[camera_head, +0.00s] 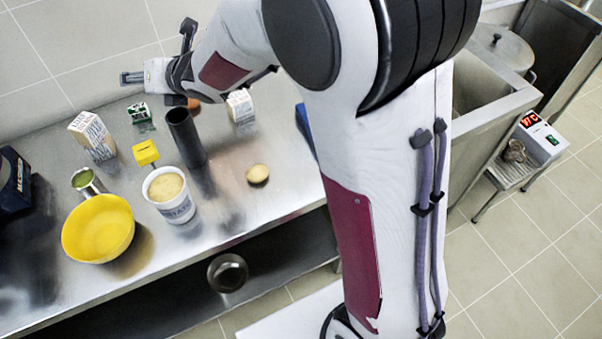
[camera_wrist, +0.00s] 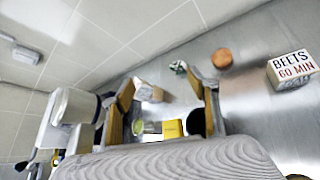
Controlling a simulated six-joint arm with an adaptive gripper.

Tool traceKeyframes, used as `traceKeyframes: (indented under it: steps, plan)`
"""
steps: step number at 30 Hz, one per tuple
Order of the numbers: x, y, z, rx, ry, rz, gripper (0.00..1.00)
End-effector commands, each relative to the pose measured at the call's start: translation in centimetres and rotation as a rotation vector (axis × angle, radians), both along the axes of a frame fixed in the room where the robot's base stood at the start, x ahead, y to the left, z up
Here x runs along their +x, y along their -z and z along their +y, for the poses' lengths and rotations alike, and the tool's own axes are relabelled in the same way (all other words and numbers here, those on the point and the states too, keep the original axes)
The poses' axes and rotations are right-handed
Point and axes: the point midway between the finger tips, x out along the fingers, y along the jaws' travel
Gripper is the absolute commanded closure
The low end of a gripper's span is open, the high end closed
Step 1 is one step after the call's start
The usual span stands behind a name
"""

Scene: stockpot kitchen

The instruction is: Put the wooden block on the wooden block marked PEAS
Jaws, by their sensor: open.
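A pale wooden block with dark print (camera_head: 239,105) stands on the steel counter below my wrist. A taller pale block with several lines of print (camera_head: 92,136) stands at the back left; its words are too small to read. In the wrist view, a block at the right edge reads BEETS 60 MIN (camera_wrist: 293,68). Another pale block (camera_wrist: 149,91) shows between my fingers, farther off, its label unreadable. I cannot read PEAS on any block. My gripper (camera_head: 160,72) is raised above the back of the counter. In the wrist view its fingers (camera_wrist: 167,90) are apart and empty.
A dark cylinder (camera_head: 186,138), a yellow box (camera_head: 145,152), a white tub (camera_head: 169,194), a green can (camera_head: 88,182) and a yellow bowl (camera_head: 98,228) crowd the counter's left half. A small green box (camera_head: 140,115) stands behind. A potato-like item (camera_head: 257,174) lies at right.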

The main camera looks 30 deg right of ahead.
Motion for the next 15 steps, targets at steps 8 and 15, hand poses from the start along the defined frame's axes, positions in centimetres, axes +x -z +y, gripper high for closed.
traceKeyframes:
  steps: [8, 15]
  plan:
    - [-3.7, -3.1, -6.3, 0.276, 0.368, 0.161, 0.41]
    - [-8.3, -4.6, -10.9, 0.543, 0.685, 0.282, 0.41]
